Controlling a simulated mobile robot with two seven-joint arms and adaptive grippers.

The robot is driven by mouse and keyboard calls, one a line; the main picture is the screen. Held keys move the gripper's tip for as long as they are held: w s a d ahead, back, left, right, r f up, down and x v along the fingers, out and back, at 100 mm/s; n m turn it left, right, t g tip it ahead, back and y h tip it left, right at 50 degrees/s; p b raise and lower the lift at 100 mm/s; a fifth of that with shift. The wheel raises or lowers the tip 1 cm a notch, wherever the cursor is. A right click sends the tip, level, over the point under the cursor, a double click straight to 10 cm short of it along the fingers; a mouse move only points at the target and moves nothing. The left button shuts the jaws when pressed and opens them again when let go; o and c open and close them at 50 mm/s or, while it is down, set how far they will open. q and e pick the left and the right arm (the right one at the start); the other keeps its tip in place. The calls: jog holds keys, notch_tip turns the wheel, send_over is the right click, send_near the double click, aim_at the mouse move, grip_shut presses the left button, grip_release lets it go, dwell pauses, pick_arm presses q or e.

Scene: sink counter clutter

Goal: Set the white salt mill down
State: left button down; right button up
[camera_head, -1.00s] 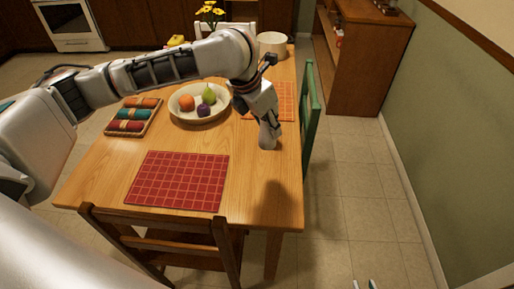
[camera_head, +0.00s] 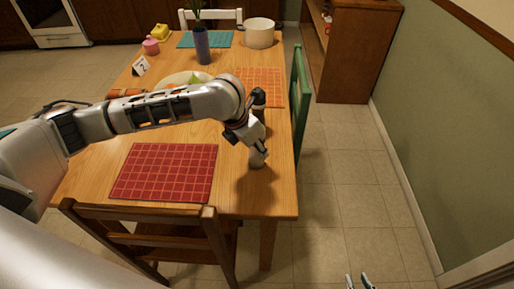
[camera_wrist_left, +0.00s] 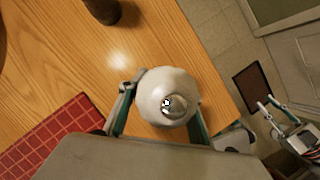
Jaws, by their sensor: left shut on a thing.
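My left gripper (camera_head: 256,149) reaches over the table's right side and is shut on the white salt mill (camera_head: 257,160). The mill looks upright, with its base at or just above the wood near the right edge; I cannot tell whether it touches. In the left wrist view the mill's round white top (camera_wrist_left: 165,92), with a metal knob, sits between the fingers. My right gripper (camera_head: 358,281) shows at the bottom edge, empty, fingertips apart, away from the table. It also shows in the left wrist view (camera_wrist_left: 269,105).
A red checked placemat (camera_head: 165,172) lies left of the mill. A dark brown round object (camera_wrist_left: 103,10) stands beyond it in the wrist view. A green chair (camera_head: 301,95) stands along the right edge. Bare wood surrounds the mill.

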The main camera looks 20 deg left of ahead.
pick_arm(q)
jog(key=shift+r, duration=0.15)
jog(key=c, duration=1.4)
grip_release()
jog(key=shift+f, duration=0.2)
jog(key=shift+r, duration=0.1)
jog(key=shift+r, duration=0.3)
jog(key=p+v, duration=0.3)
jog(key=v, duration=0.8)
jog(key=shift+s+r, duration=0.2)
